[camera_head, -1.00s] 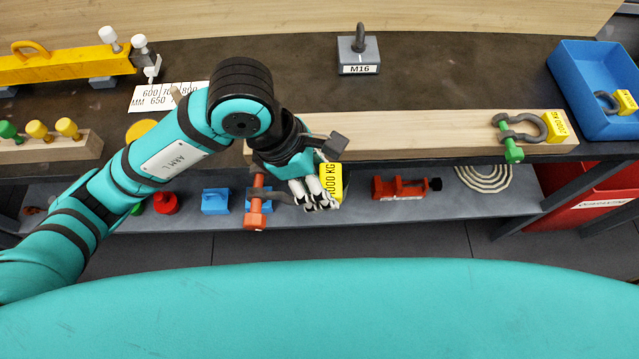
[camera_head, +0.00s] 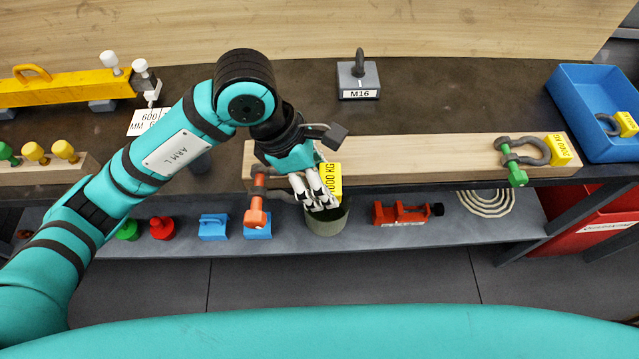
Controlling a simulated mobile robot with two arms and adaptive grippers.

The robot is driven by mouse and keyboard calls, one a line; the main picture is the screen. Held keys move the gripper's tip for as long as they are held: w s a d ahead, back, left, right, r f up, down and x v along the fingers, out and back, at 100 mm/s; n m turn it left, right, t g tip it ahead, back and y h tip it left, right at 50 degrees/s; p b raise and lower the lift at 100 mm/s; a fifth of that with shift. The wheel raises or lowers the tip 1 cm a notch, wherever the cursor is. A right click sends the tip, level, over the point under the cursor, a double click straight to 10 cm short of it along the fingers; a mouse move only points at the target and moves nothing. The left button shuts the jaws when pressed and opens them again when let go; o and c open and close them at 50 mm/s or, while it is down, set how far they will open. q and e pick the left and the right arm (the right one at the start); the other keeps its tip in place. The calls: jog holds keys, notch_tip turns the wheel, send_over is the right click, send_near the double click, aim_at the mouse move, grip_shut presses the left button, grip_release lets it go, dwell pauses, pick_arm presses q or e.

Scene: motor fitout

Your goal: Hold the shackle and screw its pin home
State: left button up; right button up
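A shackle with an orange pin (camera_head: 257,205) and a yellow weight tag (camera_head: 329,184) is in front of the left part of the wooden beam (camera_head: 400,160). My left gripper (camera_head: 318,202) comes down over the bow, with its pale fingers closed around it. The fingers hide most of the bow. The pin's head points down toward me. A second shackle (camera_head: 533,150) with a green pin (camera_head: 516,175) and a yellow tag lies at the beam's right end. My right gripper is not in view.
A blue bin (camera_head: 590,80) with another tagged shackle stands at the right. An M16 block (camera_head: 358,80) with an eye stands behind the beam. A yellow lifting beam (camera_head: 60,90) is at the left. The lower shelf holds a red vice-like tool (camera_head: 405,212) and a grey-green cup (camera_head: 328,235).

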pick_arm(q)
jog(key=shift+w+d+b, duration=0.2)
jog(key=shift+w+b, duration=1.3)
jog(key=shift+w, duration=2.3)
jog(key=shift+f, duration=0.1)
jog(key=shift+f+b, duration=2.35)
jog(key=shift+b, duration=0.1)
jog(key=shift+r, duration=0.1)
jog(key=o, duration=1.6)
